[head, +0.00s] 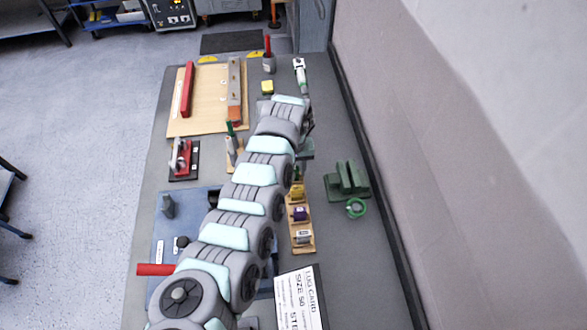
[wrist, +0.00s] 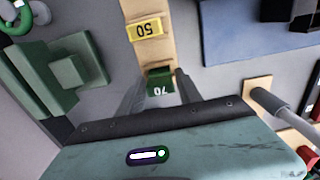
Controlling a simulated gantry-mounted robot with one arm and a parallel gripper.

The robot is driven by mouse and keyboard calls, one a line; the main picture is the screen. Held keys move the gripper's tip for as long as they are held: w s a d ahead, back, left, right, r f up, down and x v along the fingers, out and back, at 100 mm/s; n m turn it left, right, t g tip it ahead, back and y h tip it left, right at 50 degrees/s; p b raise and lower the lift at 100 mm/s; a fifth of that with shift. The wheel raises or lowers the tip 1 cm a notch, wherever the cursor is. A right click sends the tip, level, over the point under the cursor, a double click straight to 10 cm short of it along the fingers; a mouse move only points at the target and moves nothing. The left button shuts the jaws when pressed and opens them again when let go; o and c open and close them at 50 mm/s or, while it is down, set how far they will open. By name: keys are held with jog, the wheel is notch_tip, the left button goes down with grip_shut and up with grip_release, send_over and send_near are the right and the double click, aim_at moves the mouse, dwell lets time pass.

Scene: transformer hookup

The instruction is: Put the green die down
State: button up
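The green die (wrist: 160,84), marked 70, sits between the two fingertips of my gripper (wrist: 161,92) in the wrist view. The fingers lie close along both its sides and look shut on it. The die is at the near end of the wooden rack (wrist: 131,8), in line with the yellow die (wrist: 145,29) marked 50. Whether its underside rests on the rack is hidden.
The rack's purple die (head: 299,213) and grey die (head: 304,237) show in the head view. A green stepped block (head: 347,180) and green ring (head: 356,208) stand right of the rack. A lug card (head: 300,300) lies at the front. A wooden board (head: 207,100) lies back left.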

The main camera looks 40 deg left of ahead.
jog(key=shift+o, duration=1.1)
jog(key=shift+r, duration=0.1)
notch_tip(320, 180, up, 12)
jog(key=shift+b, duration=0.3)
